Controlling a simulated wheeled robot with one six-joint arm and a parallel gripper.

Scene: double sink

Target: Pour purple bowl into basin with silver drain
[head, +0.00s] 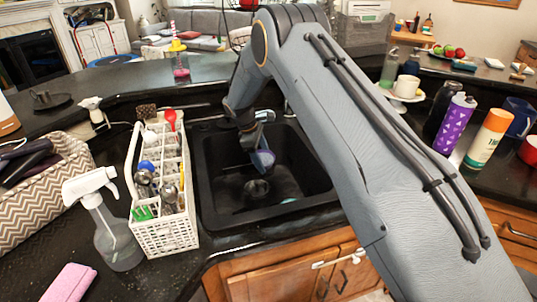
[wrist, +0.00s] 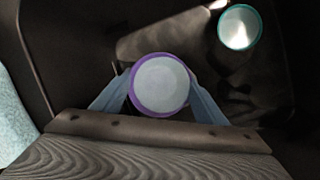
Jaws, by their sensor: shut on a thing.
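My gripper (head: 257,150) reaches down into the black sink basin (head: 215,165) in the head view. It is shut on the purple bowl (head: 265,159), which looks tilted and hangs above the basin floor. In the wrist view, the fingers of my gripper (wrist: 160,100) hold the bowl (wrist: 135,97) from both sides. Its purple rim surrounds a pale round inside; I cannot tell whether that is contents. A dark round fitting (head: 257,188) is on the basin floor below the bowl; its colour as a drain is unclear. Any second basin is hidden by my arm.
A teal-rimmed round thing (wrist: 240,27) shows at the wrist view's upper right. A white caddy (head: 165,233) with utensils stands left of the basin, beside a spray bottle (head: 112,235). A purple bottle (head: 454,125) and an orange-white bottle (head: 488,138) stand at right.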

